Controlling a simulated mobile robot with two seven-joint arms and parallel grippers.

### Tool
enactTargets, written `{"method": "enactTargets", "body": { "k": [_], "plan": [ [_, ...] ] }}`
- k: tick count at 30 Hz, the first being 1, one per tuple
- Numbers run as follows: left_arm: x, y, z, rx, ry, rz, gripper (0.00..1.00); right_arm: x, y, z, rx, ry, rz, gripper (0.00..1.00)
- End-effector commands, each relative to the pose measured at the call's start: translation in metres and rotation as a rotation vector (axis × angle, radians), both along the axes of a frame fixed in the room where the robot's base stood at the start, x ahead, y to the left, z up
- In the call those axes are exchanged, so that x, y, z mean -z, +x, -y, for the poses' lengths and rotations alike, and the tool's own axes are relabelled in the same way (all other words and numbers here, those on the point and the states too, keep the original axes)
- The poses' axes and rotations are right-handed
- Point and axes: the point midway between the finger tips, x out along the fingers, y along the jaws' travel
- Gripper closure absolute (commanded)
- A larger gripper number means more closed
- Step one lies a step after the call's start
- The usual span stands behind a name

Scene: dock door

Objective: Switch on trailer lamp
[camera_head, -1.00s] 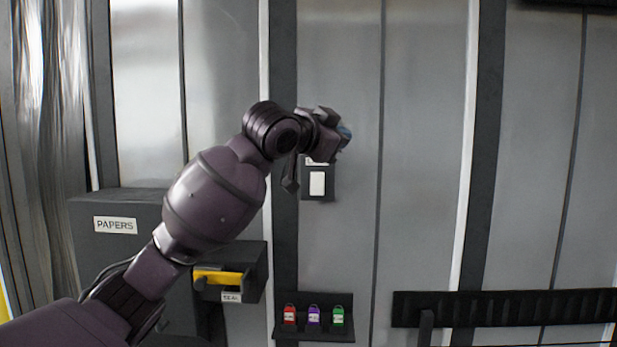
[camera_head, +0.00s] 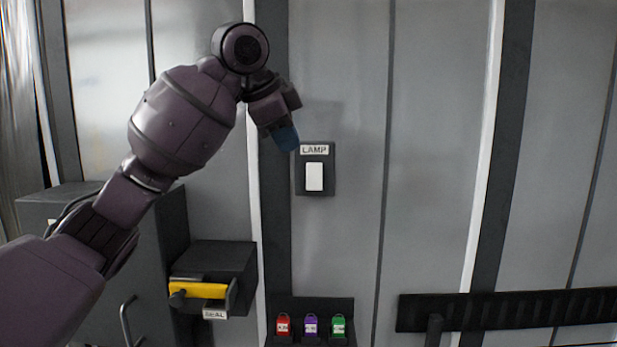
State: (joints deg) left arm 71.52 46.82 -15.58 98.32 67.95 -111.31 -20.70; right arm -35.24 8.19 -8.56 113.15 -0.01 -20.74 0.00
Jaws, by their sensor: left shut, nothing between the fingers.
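The lamp switch is a dark plate (camera_head: 328,172) on the grey wall with a white rocker (camera_head: 314,177) and a label above it reading LAMP. It is fully in view and nothing covers it. I cannot tell whether the rocker is pressed. My left gripper (camera_head: 286,138) is shut and empty, with its blue tip pointing down, just up and left of the switch plate in the picture. It looks apart from the switch, but its distance from the wall is hard to judge. My right gripper is not in view.
A dark box labelled SEAL (camera_head: 215,262) with a yellow handle (camera_head: 198,290) juts out at lower left, beside a grey cabinet (camera_head: 160,240). Red, purple and green tags (camera_head: 311,325) sit on a small rack below the switch. A black slotted rail (camera_head: 510,310) runs at lower right.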

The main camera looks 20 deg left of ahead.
Motion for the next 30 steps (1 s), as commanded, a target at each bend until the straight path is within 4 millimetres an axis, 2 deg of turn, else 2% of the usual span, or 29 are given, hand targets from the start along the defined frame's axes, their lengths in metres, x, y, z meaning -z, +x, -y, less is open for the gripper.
{"method": "enactTargets", "body": {
  "k": [9, 14, 30],
  "plan": [
    [0.001, 0.001, 0.0, 0.001, -0.001, 0.002, 1.0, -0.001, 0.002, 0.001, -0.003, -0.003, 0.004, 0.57],
    [0.009, 0.006, 0.003, 0.001, -0.002, 0.001, 1.0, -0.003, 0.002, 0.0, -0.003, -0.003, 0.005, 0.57],
    [0.084, 0.053, 0.022, 0.0, -0.003, 0.0, 1.0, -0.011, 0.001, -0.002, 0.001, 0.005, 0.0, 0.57]
  ]
}}
